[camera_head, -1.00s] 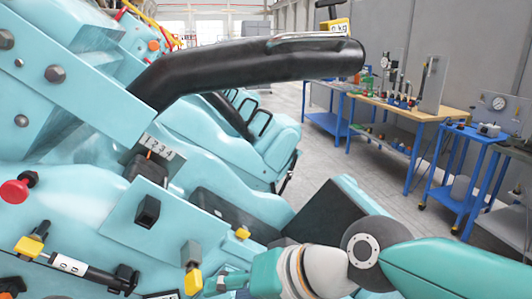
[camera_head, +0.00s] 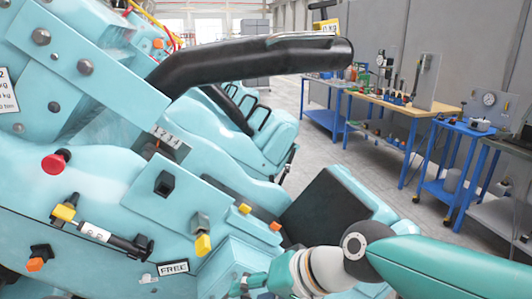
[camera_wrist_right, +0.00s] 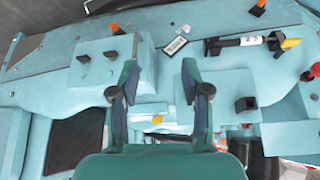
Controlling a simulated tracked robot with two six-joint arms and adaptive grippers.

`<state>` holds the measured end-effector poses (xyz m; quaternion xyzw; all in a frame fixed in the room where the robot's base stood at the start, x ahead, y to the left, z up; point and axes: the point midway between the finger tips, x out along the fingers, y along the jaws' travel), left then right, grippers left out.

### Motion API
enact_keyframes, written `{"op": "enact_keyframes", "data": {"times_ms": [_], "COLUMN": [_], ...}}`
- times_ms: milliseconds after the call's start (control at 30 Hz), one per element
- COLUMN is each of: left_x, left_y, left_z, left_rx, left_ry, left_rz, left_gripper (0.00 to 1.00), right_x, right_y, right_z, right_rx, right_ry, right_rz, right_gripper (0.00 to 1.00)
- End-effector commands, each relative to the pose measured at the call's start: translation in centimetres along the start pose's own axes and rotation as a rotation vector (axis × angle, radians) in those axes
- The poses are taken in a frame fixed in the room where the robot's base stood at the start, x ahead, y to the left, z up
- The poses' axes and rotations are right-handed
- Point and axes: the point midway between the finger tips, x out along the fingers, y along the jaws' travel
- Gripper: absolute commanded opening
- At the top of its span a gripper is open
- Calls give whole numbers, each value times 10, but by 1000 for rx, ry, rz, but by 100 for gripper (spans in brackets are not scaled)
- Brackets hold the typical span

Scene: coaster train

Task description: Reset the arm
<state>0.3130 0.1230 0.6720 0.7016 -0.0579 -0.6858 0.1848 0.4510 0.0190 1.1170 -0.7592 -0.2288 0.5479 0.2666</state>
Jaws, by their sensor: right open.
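My right arm (camera_head: 450,262) comes in from the lower right of the head view, its green and white links reaching left over the light-blue coaster train (camera_head: 130,195). My right gripper (camera_head: 252,284) is at the bottom edge of that view, beside the train's side panel, partly cut off. In the right wrist view my right gripper (camera_wrist_right: 160,82) has its two fingers apart with nothing between them. The train's blue surface shows behind the fingers; I cannot tell how far it is. My left gripper is not in view.
A black padded bar (camera_head: 250,60) juts out above the train. Its side carries a red knob (camera_head: 55,162), a FREE label (camera_head: 173,268) and a black-and-white handle (camera_head: 118,240). Workbenches (camera_head: 405,105) stand along the right wall, with open floor (camera_head: 340,160) between.

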Motion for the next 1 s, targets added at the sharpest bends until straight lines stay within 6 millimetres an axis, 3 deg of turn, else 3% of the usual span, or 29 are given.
{"op": "enact_keyframes", "data": {"times_ms": [267,400,567,700,800,867,933,1000], "left_x": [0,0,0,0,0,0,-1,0], "left_y": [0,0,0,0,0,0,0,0], "left_z": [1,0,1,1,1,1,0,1], "left_rx": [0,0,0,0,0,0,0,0], "left_ry": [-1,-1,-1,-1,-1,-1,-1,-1], "left_rz": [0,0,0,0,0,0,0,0], "left_gripper": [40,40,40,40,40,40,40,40], "right_x": [53,89,132,157,167,172,175,177], "right_y": [92,166,269,341,375,385,387,387], "right_z": [8,29,85,157,214,243,256,252], "right_rx": [157,268,387,442,440,406,340,273], "right_ry": [-113,-189,-288,-366,-410,-418,-396,-345], "right_rz": [133,226,339,407,428,428,419,410], "right_gripper": [47,47,47,47,47,47,47,47]}}
